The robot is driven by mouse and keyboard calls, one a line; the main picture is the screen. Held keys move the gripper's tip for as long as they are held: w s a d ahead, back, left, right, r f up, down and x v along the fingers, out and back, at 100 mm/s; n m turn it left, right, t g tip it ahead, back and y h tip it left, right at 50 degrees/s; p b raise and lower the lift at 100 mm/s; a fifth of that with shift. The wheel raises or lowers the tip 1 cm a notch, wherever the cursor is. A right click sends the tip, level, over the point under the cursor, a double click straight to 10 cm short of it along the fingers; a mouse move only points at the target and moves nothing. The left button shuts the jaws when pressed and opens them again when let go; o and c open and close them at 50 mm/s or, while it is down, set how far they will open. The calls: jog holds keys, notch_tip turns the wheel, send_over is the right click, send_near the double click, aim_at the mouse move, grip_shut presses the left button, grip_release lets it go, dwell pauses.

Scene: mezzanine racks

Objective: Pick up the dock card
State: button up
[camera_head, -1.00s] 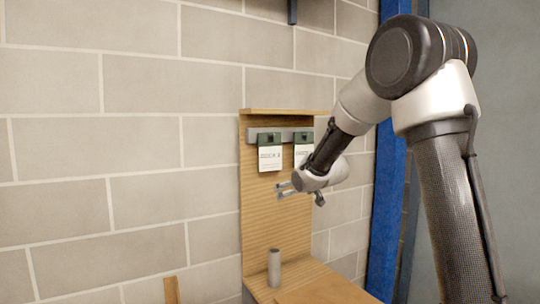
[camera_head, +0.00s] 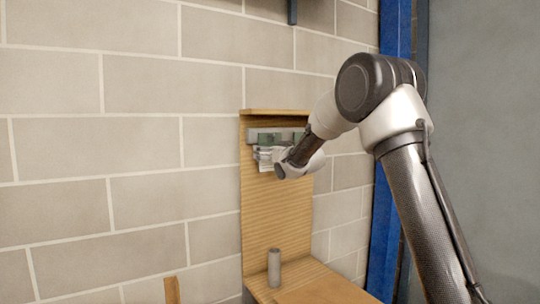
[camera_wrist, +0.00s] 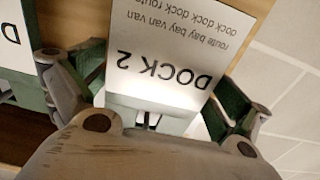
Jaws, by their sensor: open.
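The dock card (camera_wrist: 165,50) is white with "DOCK 2" printed on it, upside down in the wrist view. In the head view, the left card (camera_head: 270,167) hangs from a rail on the wooden board, mostly covered by my gripper (camera_head: 266,155). In the wrist view my gripper (camera_wrist: 155,92) is open, with one finger on each side of the dock card. The card lies between the fingers. I cannot tell whether they touch it.
A second card (camera_wrist: 14,40) showing a "D" hangs close by at the left of the wrist view. The wooden board (camera_head: 262,215) has a shelf below with a grey cylinder (camera_head: 274,268). A blue post (camera_head: 392,200) stands to the right.

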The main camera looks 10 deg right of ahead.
jog(key=c, duration=0.8)
